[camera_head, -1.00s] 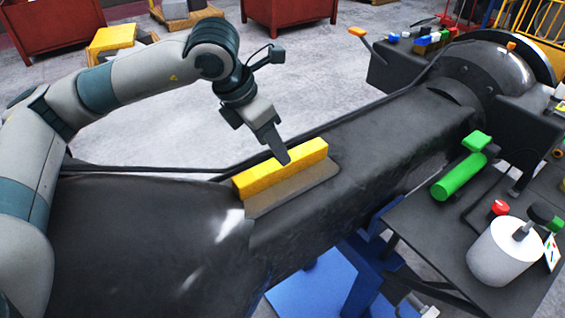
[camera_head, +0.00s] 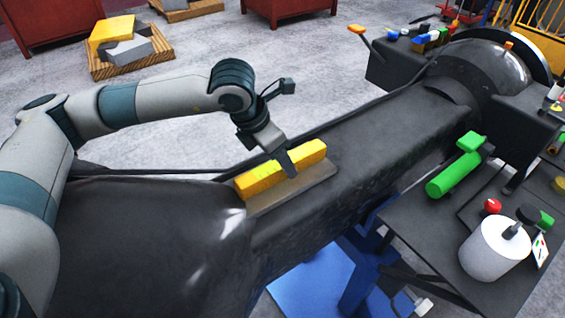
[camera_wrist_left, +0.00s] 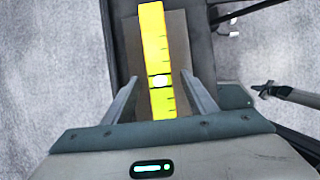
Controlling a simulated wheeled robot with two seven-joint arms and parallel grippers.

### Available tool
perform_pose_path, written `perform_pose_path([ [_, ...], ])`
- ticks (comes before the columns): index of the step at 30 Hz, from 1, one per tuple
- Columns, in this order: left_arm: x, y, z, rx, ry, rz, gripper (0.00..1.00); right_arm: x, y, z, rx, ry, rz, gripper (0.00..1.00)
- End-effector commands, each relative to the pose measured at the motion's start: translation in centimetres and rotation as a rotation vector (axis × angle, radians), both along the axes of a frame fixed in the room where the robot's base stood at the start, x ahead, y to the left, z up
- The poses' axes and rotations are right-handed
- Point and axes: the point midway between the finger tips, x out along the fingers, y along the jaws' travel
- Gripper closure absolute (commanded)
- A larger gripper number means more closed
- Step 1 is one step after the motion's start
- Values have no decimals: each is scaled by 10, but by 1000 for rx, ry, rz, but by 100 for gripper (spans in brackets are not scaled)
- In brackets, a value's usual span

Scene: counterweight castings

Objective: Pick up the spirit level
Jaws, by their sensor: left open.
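The yellow spirit level (camera_head: 262,183) lies on a flat grey-brown pad on top of the dark casting. It also shows in the left wrist view (camera_wrist_left: 156,50), with a pale vial and dark marks along it. My left gripper (camera_head: 290,170) is low over the level, pointing down. In the left wrist view its open fingers (camera_wrist_left: 157,85) stand on either side of the level, with a gap on each side. The near end of the level is hidden by the gripper body in that view. My right gripper is in neither view.
The long dark casting (camera_head: 360,140) fills the middle. A dark side table (camera_head: 415,215) at the right holds a green cylinder (camera_head: 455,175), a white cylinder (camera_head: 490,250) and a red knob. Red bins and a pallet with blocks (camera_head: 130,65) stand behind on the floor.

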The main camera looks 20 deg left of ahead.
Motion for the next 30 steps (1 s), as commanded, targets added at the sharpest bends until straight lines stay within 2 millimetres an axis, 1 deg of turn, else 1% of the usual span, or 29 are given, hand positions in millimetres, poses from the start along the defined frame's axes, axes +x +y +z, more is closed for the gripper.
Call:
perform_pose_path([
  [12,0,0,0,-1,-1,0,48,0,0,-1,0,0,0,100],
  [13,0,0,0,-1,-1,0,51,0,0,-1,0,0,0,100],
  [14,0,0,0,-1,-1,0,58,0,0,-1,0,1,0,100],
  [15,0,0,0,-1,-1,0,68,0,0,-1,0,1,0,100],
  [17,0,0,0,-1,-1,0,82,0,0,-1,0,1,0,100],
  [18,0,0,0,-1,-1,0,91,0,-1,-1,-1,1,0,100],
  [19,0,0,0,-1,-1,0,99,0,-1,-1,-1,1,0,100],
  [20,0,0,0,-1,-1,0,100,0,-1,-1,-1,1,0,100],
  [30,1,-1,2,-2,-2,0,100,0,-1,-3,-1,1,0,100],
])
